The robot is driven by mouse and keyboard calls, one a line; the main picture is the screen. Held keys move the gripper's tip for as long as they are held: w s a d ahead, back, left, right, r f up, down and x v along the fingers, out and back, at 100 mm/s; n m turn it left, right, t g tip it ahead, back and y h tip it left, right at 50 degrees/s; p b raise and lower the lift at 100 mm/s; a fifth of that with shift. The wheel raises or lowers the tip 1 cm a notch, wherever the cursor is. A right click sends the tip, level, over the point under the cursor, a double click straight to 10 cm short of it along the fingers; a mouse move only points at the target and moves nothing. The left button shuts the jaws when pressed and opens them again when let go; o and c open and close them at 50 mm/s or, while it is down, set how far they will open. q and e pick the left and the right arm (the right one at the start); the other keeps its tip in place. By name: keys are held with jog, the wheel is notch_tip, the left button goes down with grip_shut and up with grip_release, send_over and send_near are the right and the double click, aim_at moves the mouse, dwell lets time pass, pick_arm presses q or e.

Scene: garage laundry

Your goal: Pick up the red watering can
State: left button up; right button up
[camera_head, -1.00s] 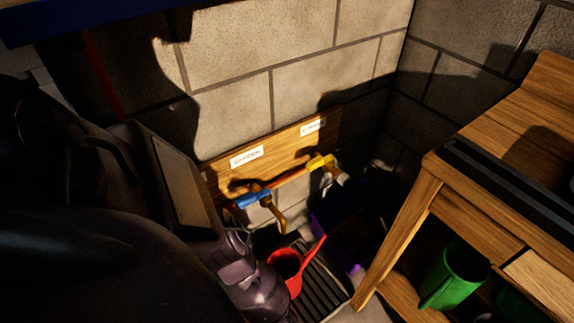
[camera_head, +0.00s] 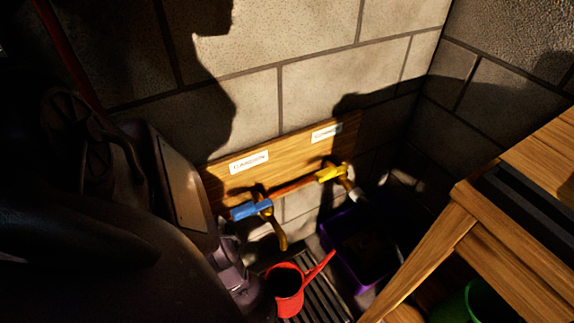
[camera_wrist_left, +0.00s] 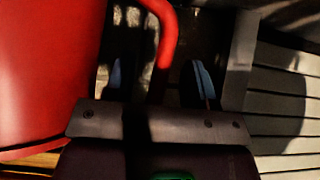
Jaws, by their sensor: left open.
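The red watering can (camera_head: 288,284) stands on a dark slatted grate under the taps, its spout pointing up and to the right. My left wrist is close at its left side in the head view and hides that side; the fingertips do not show there. In the left wrist view the can's red body (camera_wrist_left: 45,70) fills the left side. Its curved handle (camera_wrist_left: 166,50) comes down between the two blue-padded fingers of my left gripper (camera_wrist_left: 158,80), which is open. I cannot tell whether a finger touches the handle. My right gripper is not in view.
A blue tap (camera_head: 250,208) and a yellow tap (camera_head: 331,173) are on a wooden board (camera_head: 285,150) above the can. A purple crate (camera_head: 349,272) stands just right of the grate. A wooden bench (camera_head: 440,235) with a green container (camera_head: 468,303) below is at right.

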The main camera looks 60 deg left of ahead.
pick_arm(q)
grip_shut()
jog(key=shift+w+r, duration=0.1)
jog(key=shift+w, duration=0.05)
dwell(1.3)
